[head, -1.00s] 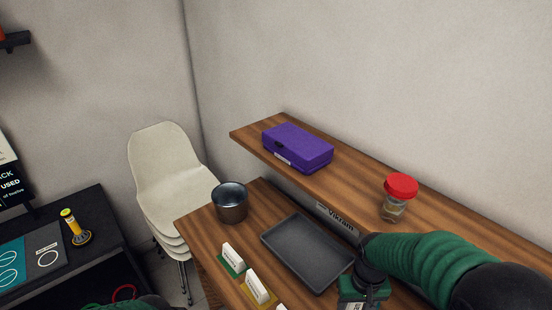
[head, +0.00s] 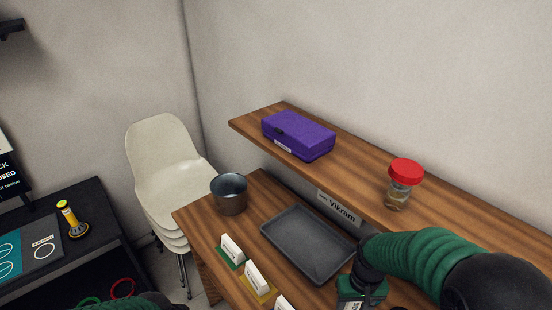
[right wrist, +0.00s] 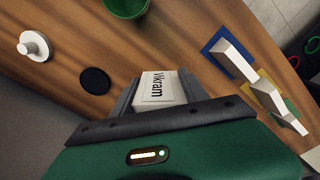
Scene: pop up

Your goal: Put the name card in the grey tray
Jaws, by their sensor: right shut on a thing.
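A white name card (right wrist: 157,88) reading "Vikram" is held between the fingers of my right gripper (right wrist: 160,92) in the right wrist view. In the head view, only the wrist part of that gripper (head: 360,292) shows at the bottom edge, just right of the tray's near right corner. Its fingers and the card are hidden there. The dark grey tray (head: 305,245) lies flat and empty on the wooden table. My left gripper is not in view; only a bit of green arm shows at the bottom left.
A metal pot (head: 229,195) stands left of the tray. Several white cards on coloured bases, one green-based (head: 231,250), line the table's front. A shelf behind carries a purple box (head: 298,136), a red-lidded jar (head: 402,185) and a "Vikram" label (head: 341,208) on its edge.

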